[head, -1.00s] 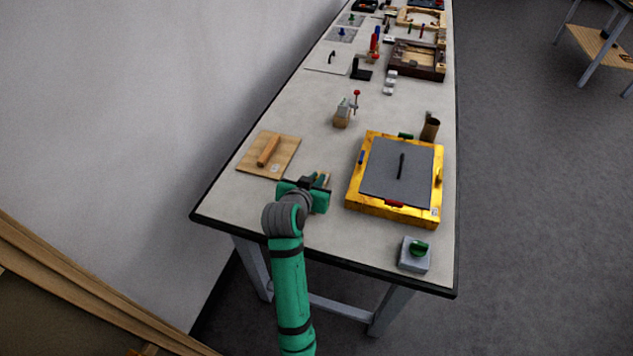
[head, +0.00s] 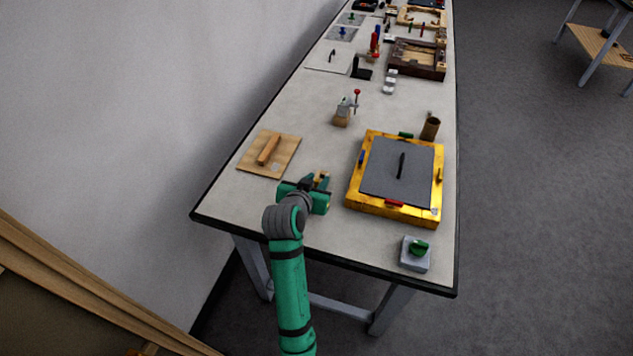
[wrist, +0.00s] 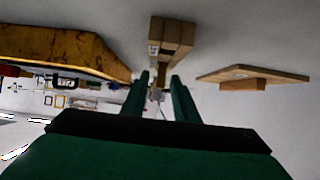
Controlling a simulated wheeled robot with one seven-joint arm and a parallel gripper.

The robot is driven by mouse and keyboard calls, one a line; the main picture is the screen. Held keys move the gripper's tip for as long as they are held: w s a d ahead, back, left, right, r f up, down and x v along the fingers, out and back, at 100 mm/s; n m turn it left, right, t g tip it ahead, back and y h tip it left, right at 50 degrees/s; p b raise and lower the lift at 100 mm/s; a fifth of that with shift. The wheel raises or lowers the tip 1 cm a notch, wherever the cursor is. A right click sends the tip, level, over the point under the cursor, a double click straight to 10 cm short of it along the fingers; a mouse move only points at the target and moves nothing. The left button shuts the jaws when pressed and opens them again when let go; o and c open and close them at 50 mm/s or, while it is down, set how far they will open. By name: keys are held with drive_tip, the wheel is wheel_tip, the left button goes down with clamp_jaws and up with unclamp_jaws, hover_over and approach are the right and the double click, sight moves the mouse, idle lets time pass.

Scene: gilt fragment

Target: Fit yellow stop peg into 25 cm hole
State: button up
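My gripper (head: 320,184) is low over the near part of the bench, between the wooden board and the yellow frame. In the wrist view its two green fingers (wrist: 160,90) stand apart with a gap between them, and I see nothing held. I cannot make out the yellow stop peg or the 25 cm hole for certain. A small yellowish piece (head: 439,175) sits on the frame's right side.
The yellow frame (head: 354,190) with a grey panel (head: 385,170) stands right of my gripper. A wooden board (head: 285,153) with a bar lies left. A toggle clamp (head: 343,112) stands behind, and a grey block with a green knob (head: 416,252) is near the front right corner.

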drive_tip(key=v, duration=1.1)
drive_tip(key=shift+s, duration=0.4)
drive_tip(key=shift+a+r, duration=0.1)
drive_tip(key=shift+a, duration=0.05)
